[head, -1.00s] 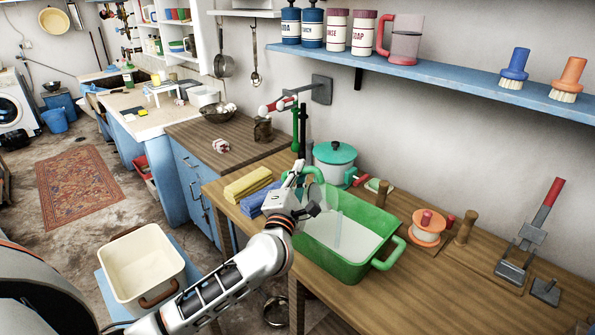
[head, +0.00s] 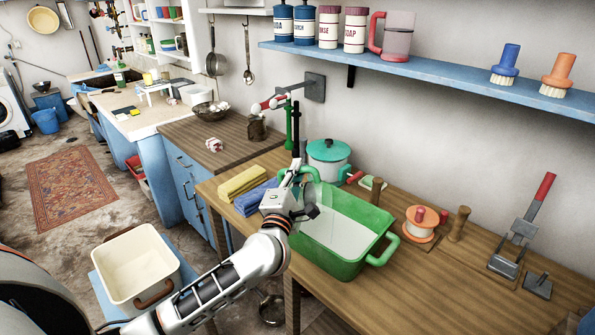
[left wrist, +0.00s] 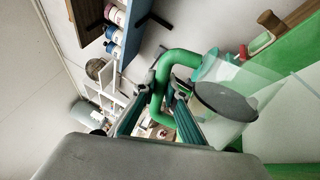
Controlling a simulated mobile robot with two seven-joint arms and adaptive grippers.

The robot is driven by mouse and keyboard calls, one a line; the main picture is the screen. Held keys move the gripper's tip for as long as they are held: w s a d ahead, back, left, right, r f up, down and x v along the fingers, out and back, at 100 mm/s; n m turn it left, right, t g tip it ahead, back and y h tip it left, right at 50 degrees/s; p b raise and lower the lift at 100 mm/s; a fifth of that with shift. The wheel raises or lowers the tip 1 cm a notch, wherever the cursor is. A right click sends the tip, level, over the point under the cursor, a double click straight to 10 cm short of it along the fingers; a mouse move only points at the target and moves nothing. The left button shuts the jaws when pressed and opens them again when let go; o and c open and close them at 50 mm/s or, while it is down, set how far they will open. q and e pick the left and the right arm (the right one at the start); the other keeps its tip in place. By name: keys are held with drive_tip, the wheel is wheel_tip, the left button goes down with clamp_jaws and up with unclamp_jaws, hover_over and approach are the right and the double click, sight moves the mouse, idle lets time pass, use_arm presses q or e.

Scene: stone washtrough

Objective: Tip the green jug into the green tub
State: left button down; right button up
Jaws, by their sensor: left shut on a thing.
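The green jug has a green handle (left wrist: 180,62) and a clear body (left wrist: 265,88); a dark round patch shows in its body in the left wrist view. My left gripper (left wrist: 160,98) is shut on the handle. In the head view the jug (head: 322,194) is partly hidden behind my left gripper (head: 299,190), over the left end of the green tub. Its exact tilt is hard to tell. The green tub (head: 345,268) stands on the wooden counter with a pale, whitish inside. My right gripper is not in view.
Yellow and blue folded cloths (head: 243,181) lie left of the tub. A white pot with a teal lid (head: 328,151) stands behind it. An orange spool (head: 420,222) and a wooden peg (head: 459,222) stand to its right. A blue shelf (head: 430,72) runs above.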

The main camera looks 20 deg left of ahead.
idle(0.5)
use_arm(q)
drive_tip(key=shift+w+d+r+m+h, duration=0.1)
drive_tip(key=shift+d+m+h, duration=0.3)
drive_tip(key=shift+d+m, duration=0.65)
drive_tip(key=shift+a, duration=0.1)
